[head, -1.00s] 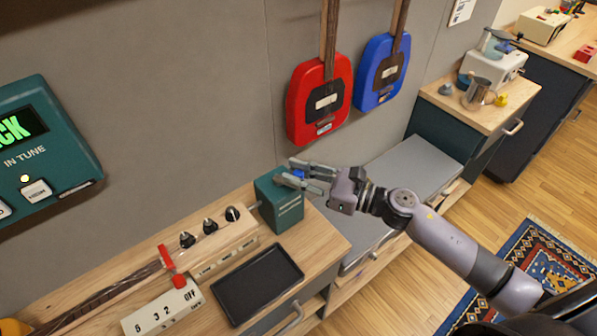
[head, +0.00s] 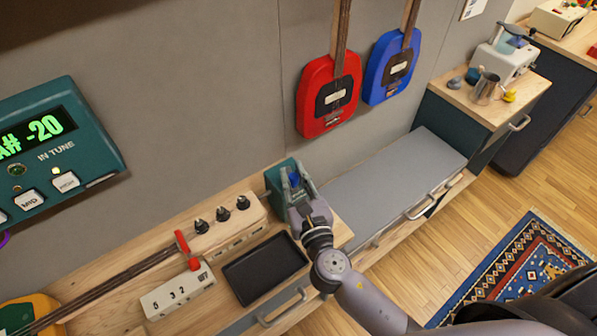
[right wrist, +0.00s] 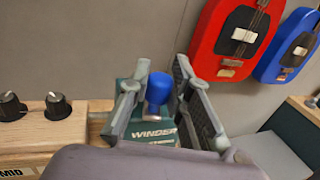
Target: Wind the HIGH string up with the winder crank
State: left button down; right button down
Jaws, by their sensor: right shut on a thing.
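The teal winder box (head: 277,181) stands at the right end of the wooden headstock block (head: 240,228); its WINDER label shows in the right wrist view (right wrist: 152,133). My right gripper (head: 294,180) is at the box, its fingers either side of the blue crank knob (right wrist: 159,88) and shut on it. Fingers partly hide the crank in the head view. The teal tuner (head: 60,150) on the wall shows green text ending in "# -20", with a small light lit beside "IN TUNE". Several black pegs (head: 222,213) stand on the block. My left gripper is out of view.
A black tray (head: 264,268) lies in front of the block, beside a cream number block (head: 178,296). A red clamp (head: 187,250) sits on the neck. Red (head: 328,97) and blue (head: 391,68) instruments hang on the wall. A grey bench top (head: 390,190) right of the winder is clear.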

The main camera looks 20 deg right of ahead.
jog(key=shift+a+m+h, duration=0.25)
jog(key=shift+m+h, duration=0.25)
jog(key=shift+h, duration=0.3)
jog(key=shift+a+m+h, duration=0.25)
jog(key=shift+m+h, duration=0.25)
jog(key=shift+h, duration=0.3)
jog(key=shift+h+b, duration=0.3)
jog(key=c, duration=1.4)
grip_release()
jog(key=shift+w, duration=0.1)
jog(key=shift+c, duration=0.2)
jog(key=s+a, duration=0.2)
jog(key=s, duration=1)
